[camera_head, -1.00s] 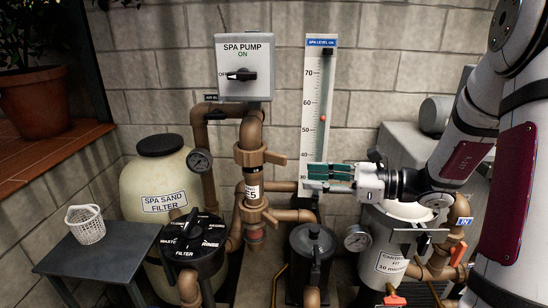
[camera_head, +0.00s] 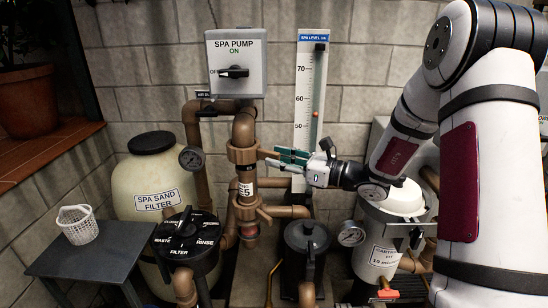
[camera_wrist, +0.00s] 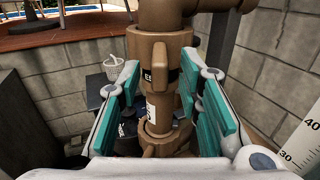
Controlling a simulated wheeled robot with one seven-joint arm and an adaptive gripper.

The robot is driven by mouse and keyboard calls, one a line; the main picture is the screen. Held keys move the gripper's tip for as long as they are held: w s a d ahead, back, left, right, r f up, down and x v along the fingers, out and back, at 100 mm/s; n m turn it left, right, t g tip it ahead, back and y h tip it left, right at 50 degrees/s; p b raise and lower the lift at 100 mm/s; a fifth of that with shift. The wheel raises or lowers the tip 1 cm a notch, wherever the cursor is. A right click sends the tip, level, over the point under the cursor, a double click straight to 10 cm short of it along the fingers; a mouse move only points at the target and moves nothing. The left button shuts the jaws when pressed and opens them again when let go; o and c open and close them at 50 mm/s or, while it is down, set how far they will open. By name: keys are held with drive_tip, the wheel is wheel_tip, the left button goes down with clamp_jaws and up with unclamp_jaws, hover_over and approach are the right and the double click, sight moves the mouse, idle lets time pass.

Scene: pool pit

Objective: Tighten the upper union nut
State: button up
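The upper union nut (camera_head: 243,153) is a brown ring with lugs on the vertical brown pipe below the spa pump switch. One lug points right, towards my gripper (camera_head: 284,158). In the wrist view the nut (camera_wrist: 161,40) is ahead, with a lug facing the camera. My gripper (camera_wrist: 171,74) is open and empty, its teal-padded fingers to the left and right of the pipe in that view. I cannot tell whether the fingertips reach past the lug. A labelled pipe section (camera_head: 246,186) sits below, then the lower union nut (camera_head: 248,211).
The spa pump box (camera_head: 236,63) is above the nut. The level gauge (camera_head: 308,95) stands behind my gripper. The multiport valve (camera_head: 187,238), dark-lidded pump (camera_head: 306,238) and cartridge filter (camera_head: 385,232) stand below. A white basket (camera_head: 78,224) sits on a side table (camera_head: 90,258).

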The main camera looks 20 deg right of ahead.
drive_tip(key=shift+x, duration=0.95)
clamp_jaws()
